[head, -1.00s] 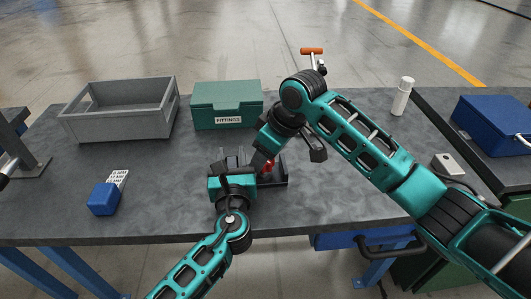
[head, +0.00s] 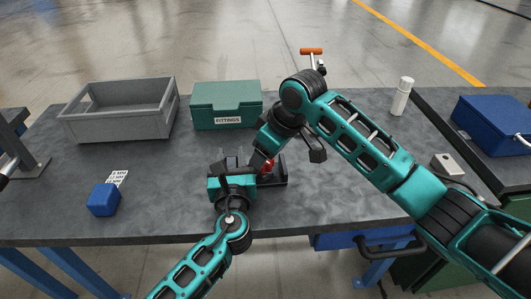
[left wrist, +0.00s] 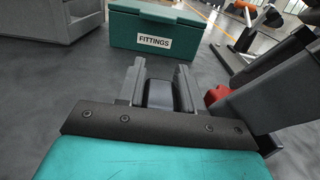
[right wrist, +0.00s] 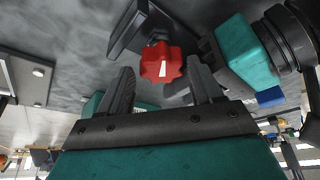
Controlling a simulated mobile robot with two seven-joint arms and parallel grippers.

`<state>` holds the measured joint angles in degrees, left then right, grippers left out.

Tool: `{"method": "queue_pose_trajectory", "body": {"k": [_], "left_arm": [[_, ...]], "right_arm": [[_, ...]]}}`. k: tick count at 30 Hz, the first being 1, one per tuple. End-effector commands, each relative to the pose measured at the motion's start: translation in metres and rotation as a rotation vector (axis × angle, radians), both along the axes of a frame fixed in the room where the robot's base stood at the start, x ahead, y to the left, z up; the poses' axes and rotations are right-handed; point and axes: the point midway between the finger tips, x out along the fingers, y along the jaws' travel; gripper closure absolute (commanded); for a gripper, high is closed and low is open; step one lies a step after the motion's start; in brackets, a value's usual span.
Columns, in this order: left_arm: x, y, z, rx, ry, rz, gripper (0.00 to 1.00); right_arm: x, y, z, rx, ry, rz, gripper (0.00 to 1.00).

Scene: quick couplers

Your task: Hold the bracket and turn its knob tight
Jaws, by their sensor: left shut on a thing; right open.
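The dark bracket (head: 275,181) stands near the middle of the bench, partly hidden by my arms. Its red lobed knob (right wrist: 161,63) has a white mark and also shows as a small red patch in the head view (head: 268,168). My left gripper (left wrist: 160,82) is shut on the bracket's dark upright part (left wrist: 160,95), one finger on each side. My right gripper (right wrist: 161,72) is open, with its fingers on either side of the knob. A gap shows between each finger and the knob.
A green FITTINGS box (head: 226,105) and an open grey bin (head: 120,113) stand behind. A blue block (head: 104,200) lies left beside a printed label. A white bottle (head: 401,97) and a blue case (head: 490,127) are at right. The front middle of the bench is clear.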

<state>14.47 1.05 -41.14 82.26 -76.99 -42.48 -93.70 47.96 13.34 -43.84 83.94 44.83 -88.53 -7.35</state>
Motion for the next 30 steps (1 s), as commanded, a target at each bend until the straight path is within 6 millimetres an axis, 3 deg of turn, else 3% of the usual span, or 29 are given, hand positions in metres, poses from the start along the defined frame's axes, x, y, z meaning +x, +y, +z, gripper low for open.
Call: {"method": "queue_pose_trajectory", "body": {"k": [5,18,30], "left_arm": [[0.0,0.002,-0.005,0.004,0.01,0.004,1.0],[0.0,0.002,-0.005,0.005,0.009,0.004,1.0],[0.0,0.002,-0.005,0.005,0.008,0.003,1.0]], "right_arm": [[-0.006,0.003,0.006,0.006,0.007,0.014,0.25],[-0.018,-0.019,0.065,0.003,-0.002,0.004,0.25],[-0.02,-0.024,0.074,0.001,-0.001,0.0,0.25]]}}
